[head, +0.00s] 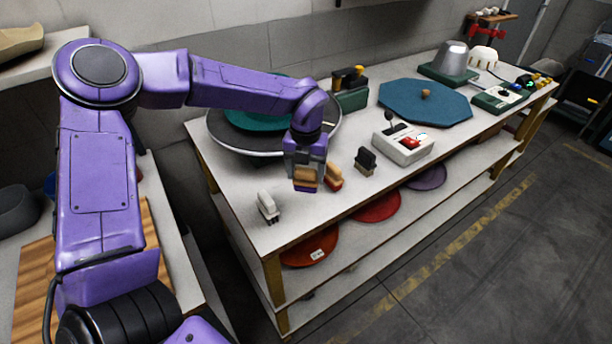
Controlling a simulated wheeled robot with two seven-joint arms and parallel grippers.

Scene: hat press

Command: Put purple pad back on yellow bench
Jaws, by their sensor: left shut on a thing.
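My left gripper (305,160) points down over the front left part of a bench (300,228) with a white top and yellow-brown wooden edges and legs. It is shut on a small tan-orange block (306,180), held at or just above the top; I cannot tell if it touches. No small purple pad shows on the bench top. A flat purple disc (428,177) lies on the shelf below, partly hidden by the top. My right gripper is not in view.
An orange-red brush-like block (334,178) is close beside the gripper. A dark block (366,161) and a white one (267,207) stand nearby. A white control box (403,148), a blue octagonal board (425,102) and a round dark tray (235,143) stand behind.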

